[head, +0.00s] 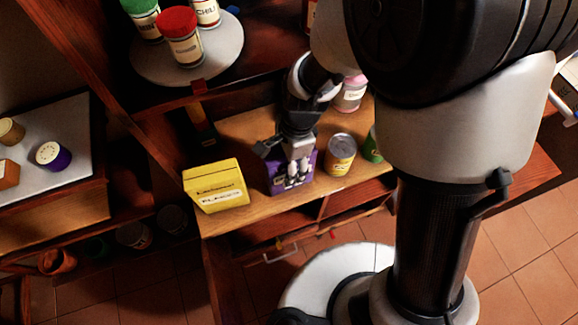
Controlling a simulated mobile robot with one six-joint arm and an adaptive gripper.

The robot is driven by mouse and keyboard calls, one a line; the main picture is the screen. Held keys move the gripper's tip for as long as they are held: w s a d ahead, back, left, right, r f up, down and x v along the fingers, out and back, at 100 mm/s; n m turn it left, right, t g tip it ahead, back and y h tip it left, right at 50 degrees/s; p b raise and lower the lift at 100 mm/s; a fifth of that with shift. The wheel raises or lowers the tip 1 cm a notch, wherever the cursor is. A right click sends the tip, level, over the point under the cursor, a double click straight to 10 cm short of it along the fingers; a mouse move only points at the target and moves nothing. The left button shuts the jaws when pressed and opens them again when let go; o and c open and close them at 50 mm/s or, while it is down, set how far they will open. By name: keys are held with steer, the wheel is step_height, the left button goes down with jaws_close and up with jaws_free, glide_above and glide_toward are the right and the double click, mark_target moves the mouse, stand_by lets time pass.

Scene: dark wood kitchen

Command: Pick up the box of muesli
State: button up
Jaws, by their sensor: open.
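A purple box (276,187) stands on the wooden counter (237,129), partly covered by my gripper. No label can be read on it, so I cannot tell from print that it is the muesli. My gripper (297,181) points down at the box, with its light fingertips in front of or over its upper part. The gripper is open. Whether the fingers touch the box cannot be told. A yellow box (215,186) with a label ending in "FLAKES" stands just left of the purple box.
A can (340,154) stands close right of the purple box, with a green container (372,147) beyond it. A pink-topped jar (350,94) is behind. A round tray (222,63) with spice jars is on the upper left surface. The counter has some bare room behind the boxes.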

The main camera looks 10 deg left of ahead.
steer(key=shift+f, duration=0.2)
stand_by(0.5)
steer(key=c, duration=1.4)
steer(key=shift+r, duration=0.1)
